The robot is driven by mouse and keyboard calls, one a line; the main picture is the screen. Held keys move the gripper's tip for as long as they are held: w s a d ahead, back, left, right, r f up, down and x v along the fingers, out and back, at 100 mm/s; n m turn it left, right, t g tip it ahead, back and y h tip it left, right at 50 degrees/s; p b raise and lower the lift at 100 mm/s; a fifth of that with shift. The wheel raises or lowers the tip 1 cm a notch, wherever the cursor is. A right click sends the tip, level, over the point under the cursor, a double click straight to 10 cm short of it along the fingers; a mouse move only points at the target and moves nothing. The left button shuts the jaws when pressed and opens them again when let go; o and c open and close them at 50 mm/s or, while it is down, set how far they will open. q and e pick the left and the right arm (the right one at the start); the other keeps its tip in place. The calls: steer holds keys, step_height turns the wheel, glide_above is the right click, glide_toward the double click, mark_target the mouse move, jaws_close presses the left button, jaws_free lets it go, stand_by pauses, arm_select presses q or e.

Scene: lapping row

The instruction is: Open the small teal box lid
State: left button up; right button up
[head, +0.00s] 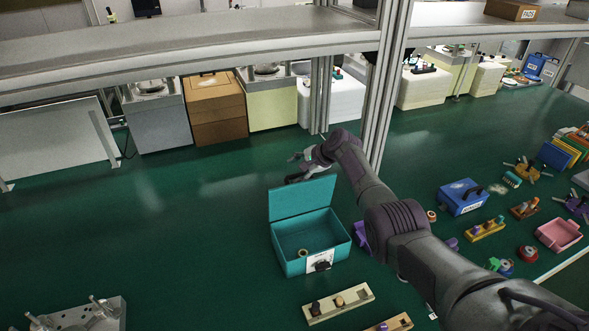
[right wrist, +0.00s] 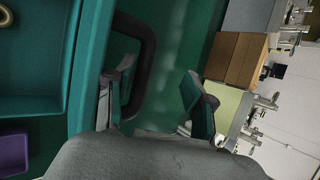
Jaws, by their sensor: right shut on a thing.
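The small teal box (head: 290,258) stands on the green bench, with a white label and a dark latch on its front. Its lid (head: 302,199) is raised, standing roughly upright at the back edge. A small brass-coloured ring (head: 303,252) lies inside; it also shows in the right wrist view (right wrist: 8,14). My right gripper (head: 299,168) is at the lid's top edge. My left gripper is out of view.
A purple bin (head: 361,237) stands right of the box, partly behind my right arm. A cream block with knobs (head: 345,304) lies in front. A metal fixture (head: 80,318) is at the bottom left. A frame post (head: 385,90) rises behind my arm. Bench left of the box is clear.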

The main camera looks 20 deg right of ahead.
steer(key=d+r+p, duration=0.1)
steer(key=r, duration=0.1)
steer(key=d+r+p, duration=0.1)
steer(key=r, duration=0.1)
steer(key=d+r+p, duration=0.1)
steer(key=r, duration=0.2)
steer(key=shift+s+d+r+p, duration=0.1)
steer(key=shift+s+d+p, duration=0.15)
steer(key=shift+p, duration=0.1)
steer(key=shift+r, duration=0.15)
steer(key=r+p, duration=0.1)
steer(key=d+r+p, duration=0.1)
steer(key=r, duration=0.1)
steer(key=r+p, duration=0.2)
steer(key=shift+d, duration=0.4)
